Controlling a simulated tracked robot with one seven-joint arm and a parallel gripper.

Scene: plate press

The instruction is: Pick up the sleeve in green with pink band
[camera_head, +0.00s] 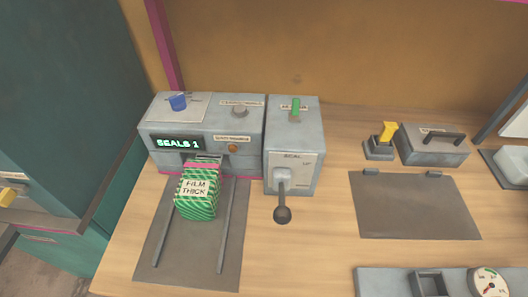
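The green striped sleeve (198,206) with a pink band along its top edge sits at the mouth of the grey sealing machine (218,122). It bears a white label reading "FILM THICK". It rests over the dark mat between two rails, and its back end is hidden under the machine. My gripper is not in view.
The machine's display (179,143) reads "SEALS 1". A seal lever (282,214) with a dark knob sticks out of the box to the right. A dark plate (414,205), a yellow-handled switch (388,132) and a lidded grey box (432,149) lie further right. Wooden bench between is clear.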

